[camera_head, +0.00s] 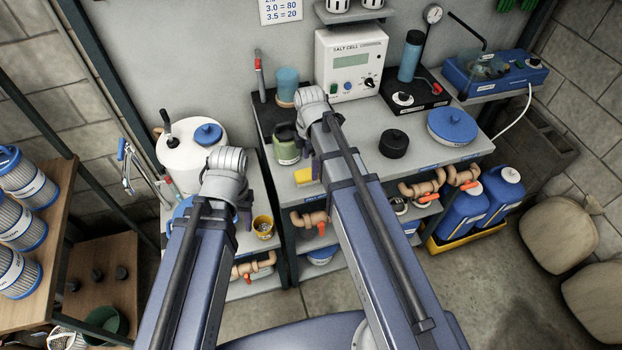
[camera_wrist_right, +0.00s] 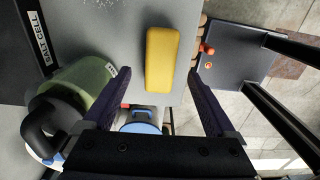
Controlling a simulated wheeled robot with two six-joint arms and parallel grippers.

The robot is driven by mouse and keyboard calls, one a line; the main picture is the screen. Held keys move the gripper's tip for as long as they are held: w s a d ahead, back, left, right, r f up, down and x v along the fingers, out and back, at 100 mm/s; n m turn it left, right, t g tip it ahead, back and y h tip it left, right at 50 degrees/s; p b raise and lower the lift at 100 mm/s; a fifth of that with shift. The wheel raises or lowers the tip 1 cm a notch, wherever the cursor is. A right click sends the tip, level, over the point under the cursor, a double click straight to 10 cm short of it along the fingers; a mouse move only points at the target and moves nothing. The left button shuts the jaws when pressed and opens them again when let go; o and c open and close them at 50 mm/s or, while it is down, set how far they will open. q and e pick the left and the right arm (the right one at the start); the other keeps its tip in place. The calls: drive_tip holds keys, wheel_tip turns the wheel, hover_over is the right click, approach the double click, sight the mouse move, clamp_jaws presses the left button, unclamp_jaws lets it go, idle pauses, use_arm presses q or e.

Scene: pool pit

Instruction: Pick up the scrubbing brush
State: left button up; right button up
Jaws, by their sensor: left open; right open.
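A yellow oblong block (camera_wrist_right: 162,60), which seems to be the scrubbing brush, lies on the grey bench top. Its bristles cannot be made out. In the head view only a small yellow part (camera_head: 303,176) shows beside my right arm. My right gripper (camera_wrist_right: 158,74) is open and empty. In the right wrist view its two fingers stand on either side of the block's near end, with gaps on both sides; whether they are at its height is unclear. My left gripper (camera_head: 224,196) is open over the lower left bench, its fingers partly hidden by my arm.
A green jug (camera_head: 286,148) with a dark handle stands close left of the block. A black round lid (camera_head: 394,144) and a blue-lidded tub (camera_head: 452,126) stand farther right. The bench edge and pipe fittings (camera_head: 422,187) lie close by. Bare bench surrounds the black lid.

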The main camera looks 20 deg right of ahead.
drive_tip(key=shift+d+f+b, duration=0.1)
drive_tip(key=shift+f+b, duration=2.5)
drive_tip(key=shift+f, duration=0.05)
drive_tip(key=shift+r, duration=0.1)
clamp_jaws()
